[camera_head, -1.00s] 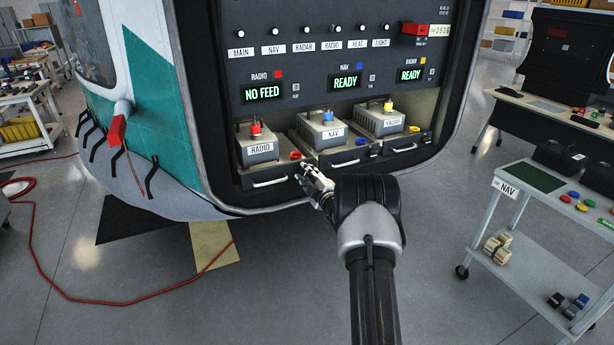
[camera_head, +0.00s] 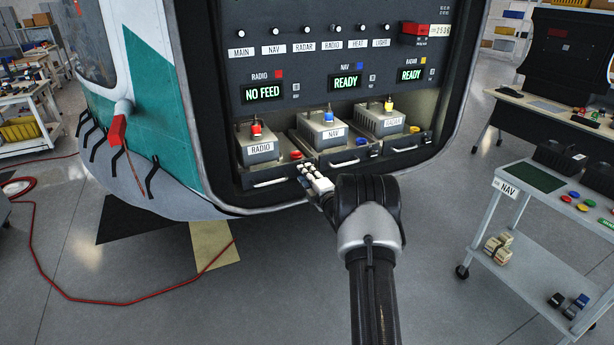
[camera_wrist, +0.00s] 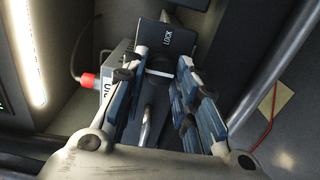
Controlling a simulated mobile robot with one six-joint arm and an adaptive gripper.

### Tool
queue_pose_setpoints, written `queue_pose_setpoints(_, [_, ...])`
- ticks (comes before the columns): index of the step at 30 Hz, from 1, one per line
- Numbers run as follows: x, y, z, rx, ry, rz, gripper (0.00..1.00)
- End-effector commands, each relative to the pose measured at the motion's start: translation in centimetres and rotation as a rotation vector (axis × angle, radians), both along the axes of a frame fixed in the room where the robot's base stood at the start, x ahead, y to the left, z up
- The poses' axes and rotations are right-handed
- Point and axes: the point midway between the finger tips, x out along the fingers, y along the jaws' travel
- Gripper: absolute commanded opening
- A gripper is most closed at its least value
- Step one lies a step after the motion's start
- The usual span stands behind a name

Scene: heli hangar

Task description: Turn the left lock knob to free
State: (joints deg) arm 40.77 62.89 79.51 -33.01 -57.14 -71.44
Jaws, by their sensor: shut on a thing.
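A dark lock knob (camera_wrist: 159,66) sits between my fingertips in the wrist view, beside a dark plate marked LOCK (camera_wrist: 168,42). My gripper (camera_wrist: 160,72) is shut on this knob, which is partly hidden by the fingers. In the head view my gripper (camera_head: 306,172) is at the right end of the left tray's front, below the RADIO unit (camera_head: 260,148). The knob itself is hidden there by the fingers. The left tray's handle (camera_head: 270,182) is left of my gripper and also shows in the wrist view (camera_wrist: 147,126).
A red round piece (camera_head: 296,155) sits just above my fingers. The NAV unit (camera_head: 325,133) stands on the neighbouring tray to the right. The RADIO display (camera_head: 263,92) reads NO FEED. A cart (camera_head: 519,193) stands at right; the floor between is clear.

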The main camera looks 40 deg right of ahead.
Motion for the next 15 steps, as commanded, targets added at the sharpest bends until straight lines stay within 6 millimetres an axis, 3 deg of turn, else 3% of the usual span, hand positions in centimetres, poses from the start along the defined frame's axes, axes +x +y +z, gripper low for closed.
queue_pose_setpoints(8, [0.03,0.02,0.03,-0.002,0.000,0.001,0.03])
queue_pose_setpoints(9, [0.03,0.02,0.03,-0.002,0.000,0.001,0.28])
queue_pose_setpoints(15, [0.02,0.03,0.03,-0.001,0.000,0.001,0.41])
